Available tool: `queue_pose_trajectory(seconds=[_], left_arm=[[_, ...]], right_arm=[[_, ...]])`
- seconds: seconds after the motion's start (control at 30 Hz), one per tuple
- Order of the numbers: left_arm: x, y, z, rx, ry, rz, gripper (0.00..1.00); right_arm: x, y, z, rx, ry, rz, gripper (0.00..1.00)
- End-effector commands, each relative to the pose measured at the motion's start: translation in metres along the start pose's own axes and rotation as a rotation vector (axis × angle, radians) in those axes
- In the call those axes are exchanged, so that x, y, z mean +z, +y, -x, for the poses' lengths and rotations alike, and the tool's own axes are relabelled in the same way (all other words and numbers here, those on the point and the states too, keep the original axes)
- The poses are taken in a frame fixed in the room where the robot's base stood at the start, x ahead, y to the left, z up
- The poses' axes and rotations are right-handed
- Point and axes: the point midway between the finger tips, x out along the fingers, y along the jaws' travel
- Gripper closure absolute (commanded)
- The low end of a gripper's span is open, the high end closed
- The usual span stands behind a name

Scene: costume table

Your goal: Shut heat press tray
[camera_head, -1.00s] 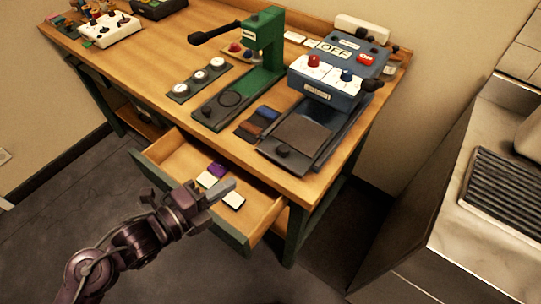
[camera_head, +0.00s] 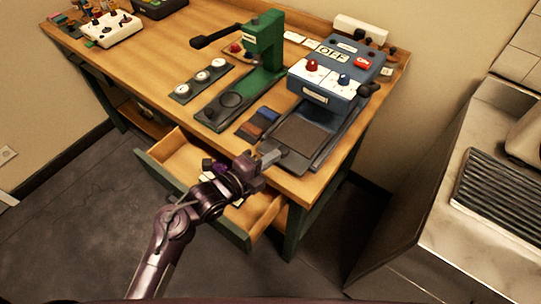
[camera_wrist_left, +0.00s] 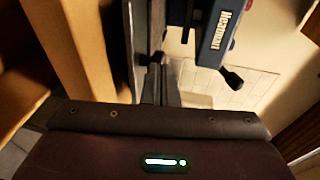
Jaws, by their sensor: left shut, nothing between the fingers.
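The blue heat press (camera_head: 334,78) stands at the right end of the wooden table. Its dark tray (camera_head: 303,136) sticks out at the front, toward the table edge. My left gripper (camera_head: 270,157) is shut and empty at the tray's front end, over the table's front edge. Its fingertips hide the tray's front knob, and I cannot tell whether they touch it. In the left wrist view the shut fingers (camera_wrist_left: 158,82) point along the dark tray, with the blue press (camera_wrist_left: 221,32) beyond. My right gripper is not in view.
An open drawer (camera_head: 187,165) with small cards lies under my left arm. A green press (camera_head: 262,50), a strip of round badges (camera_head: 202,79) and colour swatches (camera_head: 258,122) stand left of the heat press. A metal counter (camera_head: 440,190) is at the right.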

Motion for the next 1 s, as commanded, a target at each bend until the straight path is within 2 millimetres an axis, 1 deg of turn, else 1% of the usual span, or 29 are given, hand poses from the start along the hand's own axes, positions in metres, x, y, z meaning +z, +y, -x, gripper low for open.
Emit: queue_pose_trajectory(seconds=[0.27, 0.37, 0.6, 0.7, 0.83, 1.0], left_arm=[[0.001, 0.0, -0.002, -0.001, 0.0, -0.001, 1.0], [0.003, 0.0, -0.013, -0.004, 0.001, -0.003, 1.0], [0.011, -0.007, -0.063, -0.005, 0.001, -0.003, 1.0], [0.013, -0.011, -0.079, -0.004, 0.002, -0.001, 1.0], [0.015, -0.014, -0.091, -0.001, 0.001, -0.001, 1.0], [0.015, -0.017, -0.093, 0.0, 0.0, 0.001, 1.0]], right_arm=[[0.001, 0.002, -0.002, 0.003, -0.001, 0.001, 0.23], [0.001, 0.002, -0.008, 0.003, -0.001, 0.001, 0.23], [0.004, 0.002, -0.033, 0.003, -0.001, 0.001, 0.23], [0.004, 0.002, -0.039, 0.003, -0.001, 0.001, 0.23], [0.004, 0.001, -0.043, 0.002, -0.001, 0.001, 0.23], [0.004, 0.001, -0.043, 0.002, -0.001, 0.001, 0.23]])
